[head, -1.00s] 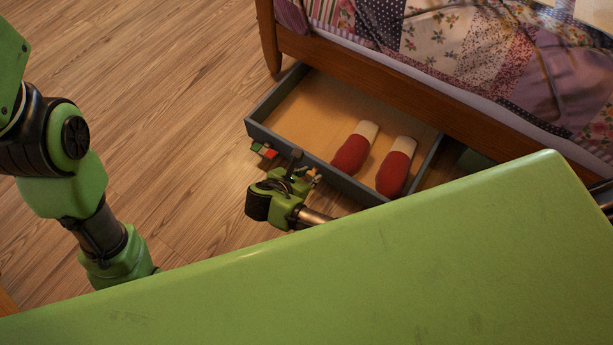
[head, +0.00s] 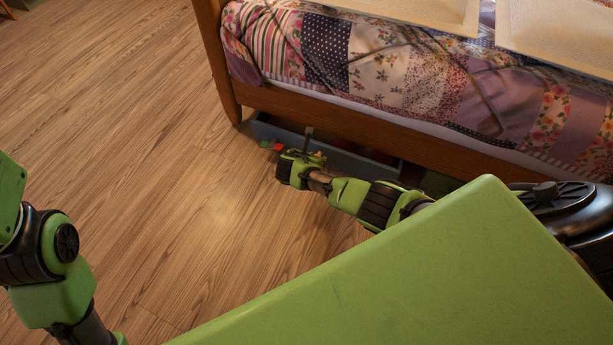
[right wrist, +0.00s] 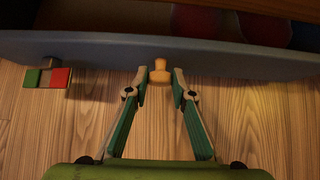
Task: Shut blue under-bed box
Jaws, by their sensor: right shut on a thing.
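The blue under-bed box (head: 350,163) is mostly under the bed in the head view, with its front board and a narrow strip of its inside showing. Its front board (right wrist: 100,51) spans the right wrist view. A small orange-yellow knob (right wrist: 160,72) sticks out of the board. My right gripper (right wrist: 160,77) is shut on this knob, with one finger on each side. In the head view my right gripper (head: 307,153) is at the box front. My left arm shows at the left edge, but its gripper is out of view.
The wooden bed frame (head: 360,130) runs above the box, and a bed leg (head: 233,108) stands at its left. A red and green tag (right wrist: 47,78) hangs on the box front. Red slippers (right wrist: 264,27) lie inside. The wood floor (head: 130,160) left of the box is clear.

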